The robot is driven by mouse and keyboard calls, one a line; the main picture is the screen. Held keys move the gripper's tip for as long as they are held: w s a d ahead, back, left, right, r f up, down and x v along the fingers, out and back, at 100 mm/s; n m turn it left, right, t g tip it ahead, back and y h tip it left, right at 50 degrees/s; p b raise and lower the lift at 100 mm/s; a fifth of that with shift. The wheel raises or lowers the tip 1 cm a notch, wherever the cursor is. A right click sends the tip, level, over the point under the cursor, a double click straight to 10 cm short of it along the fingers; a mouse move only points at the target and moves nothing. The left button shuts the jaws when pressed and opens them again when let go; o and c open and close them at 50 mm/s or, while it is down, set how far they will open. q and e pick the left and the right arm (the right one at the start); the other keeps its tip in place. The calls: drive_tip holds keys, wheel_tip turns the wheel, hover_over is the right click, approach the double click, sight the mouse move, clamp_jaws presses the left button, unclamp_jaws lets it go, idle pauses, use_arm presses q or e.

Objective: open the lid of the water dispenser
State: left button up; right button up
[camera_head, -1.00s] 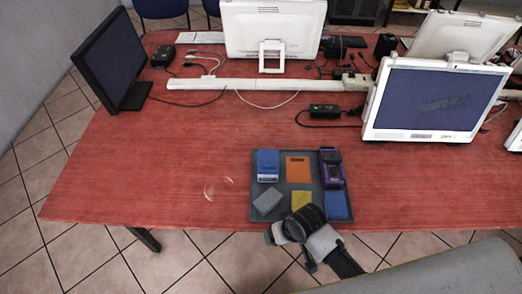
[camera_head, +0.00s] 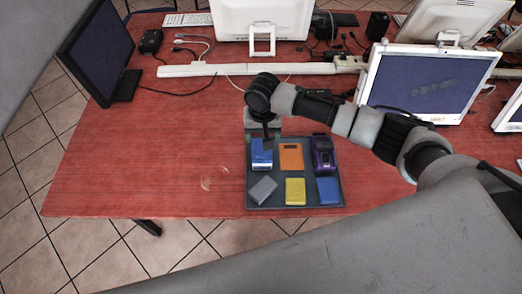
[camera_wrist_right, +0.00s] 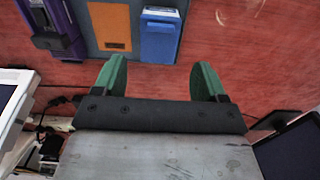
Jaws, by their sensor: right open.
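I see nothing that I can clearly tell as a water dispenser or its lid. A dark tray (camera_head: 295,207) on the red table holds a blue box with a pale top (camera_head: 262,160), an orange piece (camera_head: 291,155), a purple device (camera_head: 324,155), a grey block (camera_head: 262,189), a yellow piece (camera_head: 295,191) and a blue piece (camera_head: 327,189). My right gripper (camera_wrist_right: 162,78) is open with green fingers apart and nothing between them. It is near the tray's back edge by the blue box; the box also shows beyond the fingers in the right wrist view (camera_wrist_right: 159,38). My left gripper is not in view.
A dark monitor (camera_head: 97,50) stands at the left, and a white screen (camera_head: 428,82) at the right near my right arm. A white cable rail (camera_head: 205,70) runs behind the tray. The red table (camera_head: 130,160) left of the tray is mostly clear.

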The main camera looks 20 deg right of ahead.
sight(262, 155)
wheel_tip(262, 155, down, 10)
drive_tip(key=shift+f+p, duration=0.2)
drive_tip(key=shift+p, duration=0.15)
drive_tip(key=c, duration=1.3)
drive_tip(key=shift+a+r, duration=0.1)
drive_tip(key=shift+a, duration=0.05)
